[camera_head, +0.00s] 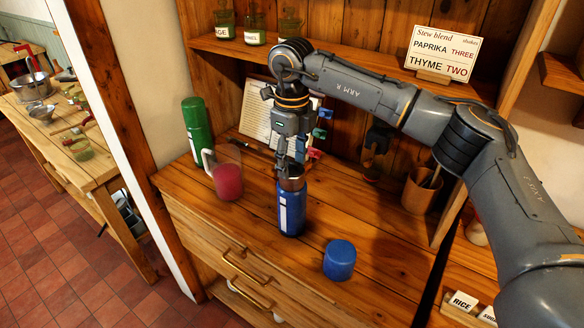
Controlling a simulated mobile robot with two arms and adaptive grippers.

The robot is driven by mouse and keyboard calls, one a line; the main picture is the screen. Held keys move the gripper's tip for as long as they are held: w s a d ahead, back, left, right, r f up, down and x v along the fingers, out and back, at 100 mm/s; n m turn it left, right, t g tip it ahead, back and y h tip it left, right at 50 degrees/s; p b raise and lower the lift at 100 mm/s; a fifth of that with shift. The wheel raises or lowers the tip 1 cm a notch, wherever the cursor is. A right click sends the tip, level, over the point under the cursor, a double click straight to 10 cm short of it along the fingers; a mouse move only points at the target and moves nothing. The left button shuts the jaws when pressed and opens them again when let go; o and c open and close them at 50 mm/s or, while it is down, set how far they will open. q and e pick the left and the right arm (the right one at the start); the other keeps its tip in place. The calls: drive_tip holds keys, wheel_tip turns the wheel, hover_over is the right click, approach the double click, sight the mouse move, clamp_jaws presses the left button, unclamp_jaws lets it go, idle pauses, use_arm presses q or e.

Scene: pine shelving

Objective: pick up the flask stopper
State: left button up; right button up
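The blue flask (291,212) stands upright on the wooden counter, with a pale label strip on its side and a metallic neck at the top. My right gripper (291,168) points straight down right at the flask's top. The stopper is hidden or too small to tell apart from the fingers. I cannot tell whether the fingers are shut on it. A blue cup-shaped cap (339,260) stands on the counter to the right of the flask and nearer the front. My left gripper is not in view.
A pinkish-red filled jug (226,178) and a green flask (197,132) stand left of the blue flask. A written board (258,115) leans behind the gripper. A brown container (421,191) stands at right. The counter around the blue cap is clear.

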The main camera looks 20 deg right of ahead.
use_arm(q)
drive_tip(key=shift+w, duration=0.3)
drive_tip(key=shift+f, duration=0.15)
use_arm(e)
drive_tip(key=shift+r, duration=0.1)
drive_tip(key=shift+r+b, duration=0.25)
drive_tip(key=shift+b, duration=0.15)
wheel_tip(320, 180, up, 2)
drive_tip(key=shift+r+b, duration=0.1)
drive_tip(key=shift+b, duration=0.65)
use_arm(q)
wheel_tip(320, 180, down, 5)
drive_tip(key=b, duration=0.3)
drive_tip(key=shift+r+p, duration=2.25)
use_arm(e)
drive_tip(key=s+r, duration=1.4)
drive_tip(key=r, duration=0.1)
